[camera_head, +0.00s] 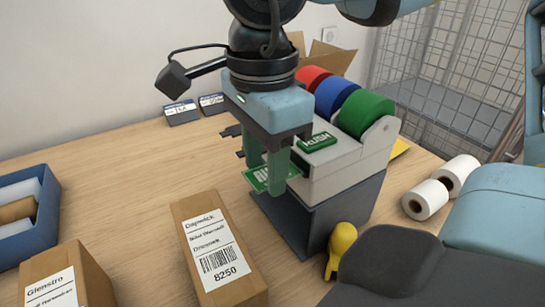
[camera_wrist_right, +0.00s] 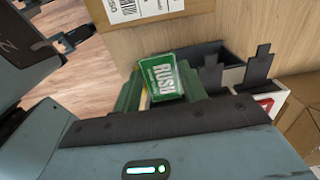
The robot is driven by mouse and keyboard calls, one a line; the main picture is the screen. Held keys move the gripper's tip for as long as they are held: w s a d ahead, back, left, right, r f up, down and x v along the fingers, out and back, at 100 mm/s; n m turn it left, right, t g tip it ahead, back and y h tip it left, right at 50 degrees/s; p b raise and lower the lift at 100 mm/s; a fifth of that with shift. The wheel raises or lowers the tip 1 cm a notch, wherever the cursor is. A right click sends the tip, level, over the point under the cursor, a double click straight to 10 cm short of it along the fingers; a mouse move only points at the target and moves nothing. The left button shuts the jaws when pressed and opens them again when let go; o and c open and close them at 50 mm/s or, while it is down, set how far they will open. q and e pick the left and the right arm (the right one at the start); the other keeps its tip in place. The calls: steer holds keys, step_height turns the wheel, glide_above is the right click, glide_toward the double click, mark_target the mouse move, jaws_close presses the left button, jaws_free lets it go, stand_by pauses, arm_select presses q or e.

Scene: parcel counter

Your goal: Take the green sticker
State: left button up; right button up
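The green sticker (camera_head: 258,179) juts flat from the front of the label dispenser (camera_head: 345,160), at my right gripper's fingertips. In the right wrist view the green sticker (camera_wrist_right: 162,76) shows white "RUSH" lettering and lies between the two green fingers. My right gripper (camera_head: 267,172) points down, its fingers apart on either side of the sticker. I cannot tell whether the fingers touch its edges. Another green RUSH label (camera_head: 317,142) lies on top of the dispenser. My left gripper does not show in the head view.
Red (camera_head: 311,78), blue (camera_head: 333,96) and green (camera_head: 364,113) rolls sit on the dispenser. A Dispwick parcel (camera_head: 190,210) stands front centre, another box (camera_head: 92,280) front left. A blue tray (camera_head: 50,215), a yellow-handled tool (camera_head: 341,240) and white rolls (camera_head: 425,200) are nearby.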

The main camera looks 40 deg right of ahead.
steer(key=shift+c, duration=0.8)
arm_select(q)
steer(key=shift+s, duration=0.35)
arm_select(e)
steer(key=shift+r, duration=0.1)
steer(key=shift+r, duration=0.15)
steer(key=shift+w+a+r+p, duration=0.1)
steer(key=shift+a+r+p, duration=0.15)
steer(key=shift+r, duration=0.2)
steer(key=shift+a+r+p, duration=0.15)
steer(key=shift+r+p, duration=0.05)
steer(key=shift+r, duration=0.2)
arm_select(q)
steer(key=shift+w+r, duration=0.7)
arm_select(e)
steer(key=shift+a+r, duration=0.15)
steer(key=shift+r, duration=0.25)
steer(key=shift+r, duration=0.1)
